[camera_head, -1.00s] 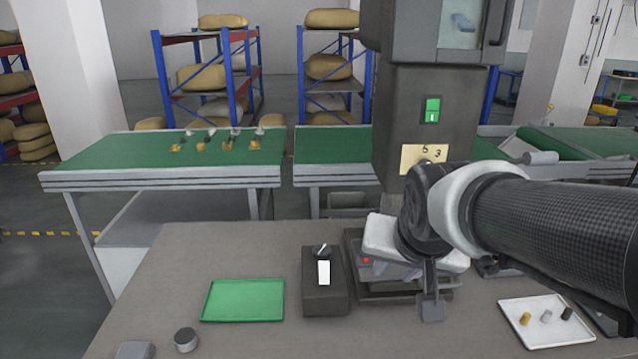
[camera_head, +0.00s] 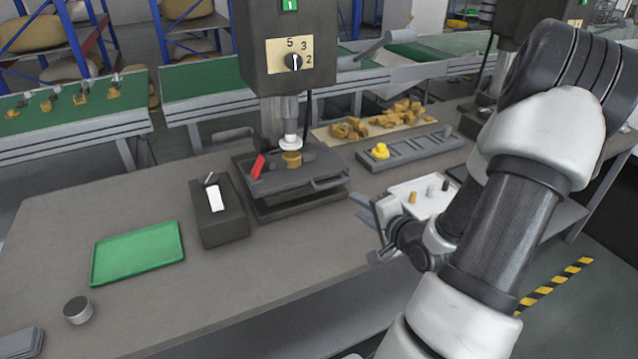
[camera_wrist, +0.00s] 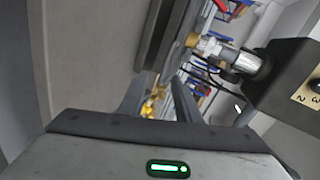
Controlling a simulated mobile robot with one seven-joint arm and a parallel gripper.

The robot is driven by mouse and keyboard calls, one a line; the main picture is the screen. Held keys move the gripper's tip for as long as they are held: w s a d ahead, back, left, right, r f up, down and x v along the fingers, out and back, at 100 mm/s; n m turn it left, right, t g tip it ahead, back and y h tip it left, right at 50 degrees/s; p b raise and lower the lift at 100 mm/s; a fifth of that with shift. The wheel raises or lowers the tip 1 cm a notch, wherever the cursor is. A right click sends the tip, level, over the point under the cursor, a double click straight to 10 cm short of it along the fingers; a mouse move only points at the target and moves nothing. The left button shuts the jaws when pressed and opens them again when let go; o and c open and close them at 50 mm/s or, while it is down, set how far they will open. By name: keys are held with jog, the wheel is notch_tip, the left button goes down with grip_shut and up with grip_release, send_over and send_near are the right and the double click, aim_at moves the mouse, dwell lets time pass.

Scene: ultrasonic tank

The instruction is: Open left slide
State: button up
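The dark slide fixture (camera_head: 262,188) sits on the bench under the press. It has a red part (camera_head: 257,167) at its left and a round brass piece (camera_head: 291,158) in the middle, below the press ram (camera_head: 290,140). I cannot tell which part is the left slide. My gripper (camera_head: 368,228) is to the right of the fixture, near the bench's front edge, apart from it. In the wrist view its two fingers (camera_wrist: 160,100) stand apart with no object held between them.
A dark switch box (camera_head: 217,212) stands left of the fixture, beside a green tray (camera_head: 138,252). A white tray (camera_head: 432,205) with small cylinders lies close behind my gripper. A grey slotted rack (camera_head: 412,150) and brass parts (camera_head: 385,120) lie farther back.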

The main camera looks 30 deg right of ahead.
aim_at(336, 184)
jog(key=w+f, duration=0.1)
jog(key=w, duration=0.4)
jog(key=w+d+f+m+t+b, duration=0.1)
jog(key=w, duration=0.4)
jog(key=w+f+m, duration=0.1)
jog(key=w, duration=0.4)
jog(key=shift+w+d+f+t+b, duration=0.2)
jog(key=shift+d+f+t+b, duration=0.1)
jog(key=shift+b, duration=0.05)
grip_shut()
